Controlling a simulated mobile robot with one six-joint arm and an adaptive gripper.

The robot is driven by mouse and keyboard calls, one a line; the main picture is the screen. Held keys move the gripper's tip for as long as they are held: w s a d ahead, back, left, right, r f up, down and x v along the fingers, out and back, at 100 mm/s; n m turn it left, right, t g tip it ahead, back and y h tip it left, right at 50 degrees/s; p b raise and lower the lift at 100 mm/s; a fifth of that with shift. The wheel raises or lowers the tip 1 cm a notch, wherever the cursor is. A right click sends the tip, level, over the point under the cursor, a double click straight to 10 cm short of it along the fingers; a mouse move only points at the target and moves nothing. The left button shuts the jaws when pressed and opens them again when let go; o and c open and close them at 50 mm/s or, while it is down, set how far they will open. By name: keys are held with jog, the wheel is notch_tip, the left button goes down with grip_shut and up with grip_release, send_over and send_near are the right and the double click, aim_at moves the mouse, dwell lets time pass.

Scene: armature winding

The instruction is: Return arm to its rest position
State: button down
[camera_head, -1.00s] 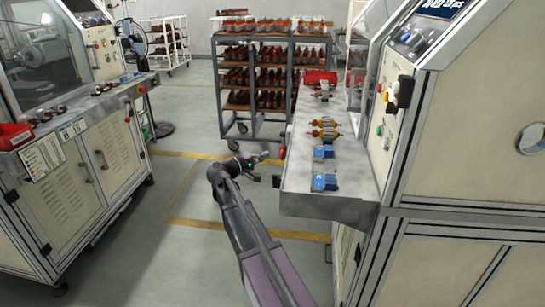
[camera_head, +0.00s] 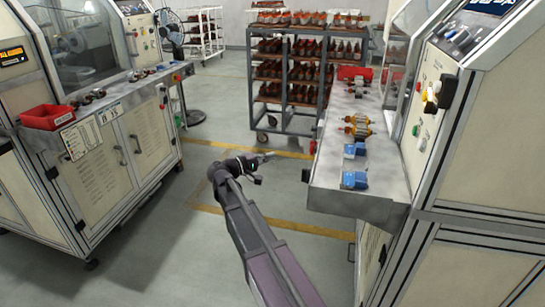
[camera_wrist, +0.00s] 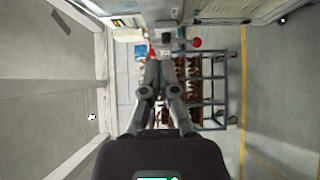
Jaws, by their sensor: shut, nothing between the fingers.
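My arm reaches out over the aisle floor in the head view, with my gripper (camera_head: 266,156) at its far end, left of the right machine's work shelf (camera_head: 330,187). The gripper is small there. In the wrist view my gripper (camera_wrist: 160,66) has its fingers together, shut and empty, pointing toward the rack. It touches nothing that I can see.
On the right shelf lie blue blocks (camera_head: 355,179), armatures (camera_head: 357,120) and a red item (camera_head: 352,72). A wheeled rack (camera_head: 307,110) of armatures stands behind. The left machine (camera_head: 105,150) carries a red bin (camera_head: 47,117). The aisle floor between the machines is clear.

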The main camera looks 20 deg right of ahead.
dwell(0.3)
jog(key=s+f+m+g+y, duration=0.1)
jog(key=s+f+g+y, duration=0.1)
jog(key=s+f+y, duration=0.8)
jog(key=s+a+f+m+g+y, duration=0.1)
jog(key=s+a+f+y, duration=0.75)
jog(key=s, duration=0.55)
notch_tip(320, 180, up, 14)
jog(key=a+p, duration=0.2)
jog(key=p, duration=1.2)
jog(key=shift+w+f+h, duration=0.2)
jog(key=shift+h, duration=0.25)
jog(key=shift+s, duration=0.15)
dwell(0.8)
